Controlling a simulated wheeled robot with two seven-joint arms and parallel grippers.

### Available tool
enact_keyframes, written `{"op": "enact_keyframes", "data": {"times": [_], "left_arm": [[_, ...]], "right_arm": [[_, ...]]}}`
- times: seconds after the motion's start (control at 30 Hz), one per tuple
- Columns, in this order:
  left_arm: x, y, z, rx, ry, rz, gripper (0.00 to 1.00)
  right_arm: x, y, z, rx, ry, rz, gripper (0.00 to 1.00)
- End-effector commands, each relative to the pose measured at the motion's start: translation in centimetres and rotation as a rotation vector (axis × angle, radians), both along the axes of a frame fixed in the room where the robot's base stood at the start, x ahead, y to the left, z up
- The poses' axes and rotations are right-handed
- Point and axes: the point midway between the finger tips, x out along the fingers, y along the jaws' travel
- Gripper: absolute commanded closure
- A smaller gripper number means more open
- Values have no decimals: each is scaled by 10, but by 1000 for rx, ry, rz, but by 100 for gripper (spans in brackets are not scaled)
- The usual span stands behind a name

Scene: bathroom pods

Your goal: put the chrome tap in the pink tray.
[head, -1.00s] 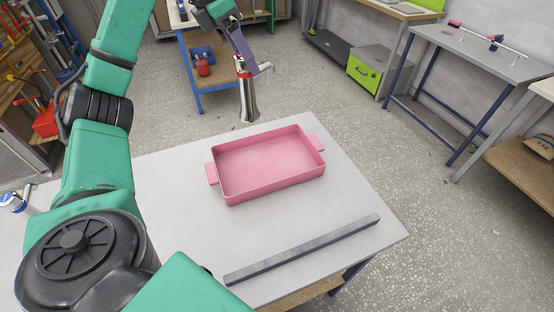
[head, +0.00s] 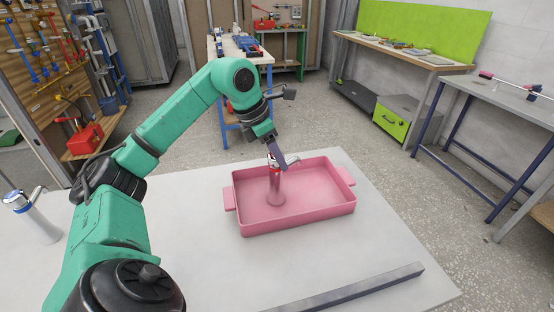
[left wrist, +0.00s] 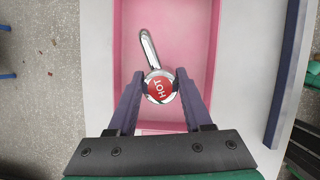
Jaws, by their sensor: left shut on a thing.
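The chrome tap (head: 275,188), with a red band and a short spout, is upright inside the pink tray (head: 300,224), in its left part. Its base looks at or close to the tray floor; I cannot tell if it touches. My left gripper (head: 274,163) is shut on the tap near its top. In the left wrist view, the tap's red "HOT" cap (left wrist: 158,87) sits between the fingers (left wrist: 160,90), its spout pointing up and slightly left over the tray floor. My right gripper is not in view.
The tray stands on a pale table (head: 200,260). A dark grey bar (head: 350,290) lies near the front edge. Another tap, white with a blue top (head: 30,215), stands at the far left.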

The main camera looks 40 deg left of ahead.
Motion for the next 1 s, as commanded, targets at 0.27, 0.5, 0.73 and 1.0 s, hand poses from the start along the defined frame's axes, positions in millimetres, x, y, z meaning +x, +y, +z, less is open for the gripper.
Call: {"op": "enact_keyframes", "data": {"times": [0.27, 0.5, 0.73, 1.0], "left_arm": [[0, 0, -2, 0, 0, 0, 46], [0, 0, -1, 0, 0, 0, 20], [-1, 1, 8, 0, -2, 0, 20], [-24, 13, 75, 0, -7, 2, 20]], "right_arm": [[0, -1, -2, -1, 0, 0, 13], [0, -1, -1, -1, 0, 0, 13], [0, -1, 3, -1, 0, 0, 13], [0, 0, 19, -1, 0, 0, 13]]}}
